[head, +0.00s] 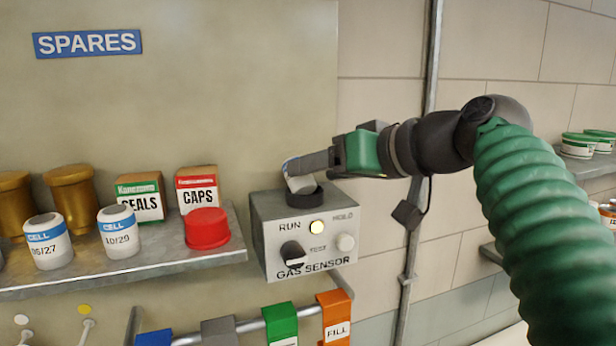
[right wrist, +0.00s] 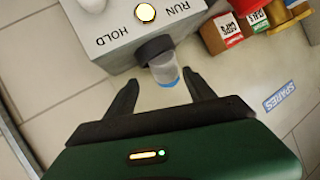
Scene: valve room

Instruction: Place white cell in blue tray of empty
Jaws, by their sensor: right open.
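A white cell (head: 300,184) with a blue band stands tilted in the black round socket (head: 305,196) on top of the grey gas sensor box (head: 303,235). My right gripper (head: 292,166) is at this cell, partly covering it. In the right wrist view the cell (right wrist: 165,70) shows ahead of and between the open fingers of the gripper (right wrist: 162,80), with a gap on each side. Two more white cells stand on the shelf, one marked 06/27 (head: 48,243) and one marked 10/29 (head: 119,233). I see no blue tray. My left gripper is not in view.
The metal shelf (head: 150,262) also bears a red cap (head: 207,228), SEALS (head: 139,197) and CAPS (head: 197,190) boxes and brass fittings (head: 73,195). Coloured tags (head: 281,324) hang on a rail below. A vertical pipe (head: 429,80) runs behind my right arm.

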